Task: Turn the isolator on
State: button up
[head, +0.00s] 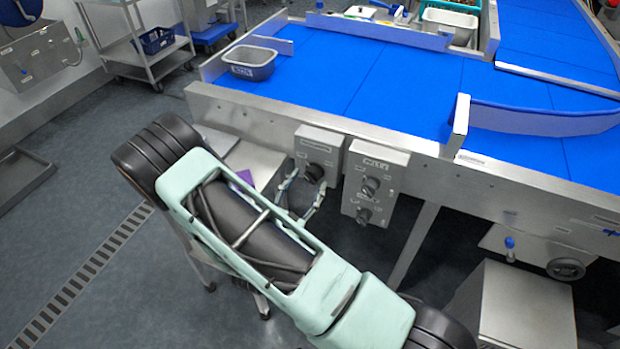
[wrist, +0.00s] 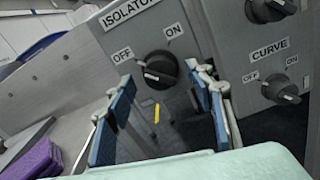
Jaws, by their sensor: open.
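The isolator box (head: 322,142) is a grey box on the front of the blue-belted conveyor. Its black rotary knob (wrist: 160,69) sits below the ISOLATOR label, with OFF at upper left and ON at upper right. A pale mark shows on the knob's lower left, but I cannot tell surely which setting it points at. My gripper (wrist: 162,82) is open, its two blue-padded fingers standing left and right of the knob with a gap on each side. In the head view my gripper (head: 305,188) is just in front of the box, and the knob (head: 314,173) is partly hidden.
A second control box (head: 377,157) with two knobs is close on the right; its lower knob (wrist: 281,88) is labelled CURVE. A purple item (wrist: 40,161) lies at lower left in the wrist view. A grey tub (head: 249,62) stands on the belt's left end.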

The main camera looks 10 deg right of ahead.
jog(key=shift+x, duration=1.15)
jog(key=c, duration=1.2)
jog(key=shift+o, duration=0.2)
